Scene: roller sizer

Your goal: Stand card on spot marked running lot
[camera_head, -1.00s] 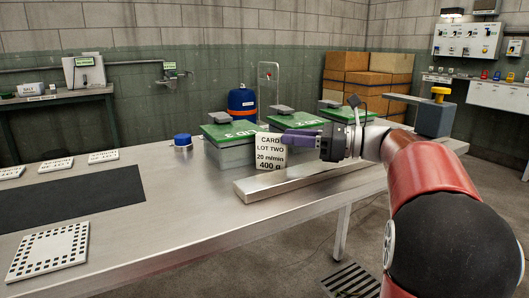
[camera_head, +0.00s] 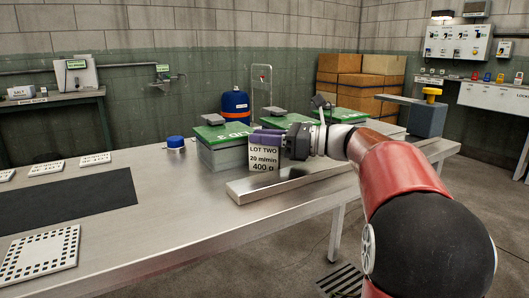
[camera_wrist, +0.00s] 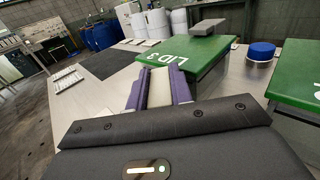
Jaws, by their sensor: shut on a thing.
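The white card (camera_head: 264,163), printed "LOT TWO 20 m/min 400 g", is upright in my gripper (camera_head: 266,140). The purple fingers cover the card's top edge. The card hangs in front of a grey box with a green lid, at the left end of a long metal bar. I cannot tell whether its lower edge touches anything. In the wrist view, the purple fingers (camera_wrist: 158,88) close on the pale card (camera_wrist: 159,88). I can read no label naming the running lot spot.
Small white printed plates (camera_head: 46,167) line the back left of the table, behind a dark mat (camera_head: 75,194). A perforated white plate (camera_head: 42,252) lies front left. A blue-capped item (camera_head: 175,142) stands left of the green-lidded boxes (camera_head: 218,131). The metal bar (camera_head: 290,178) lies below my arm.

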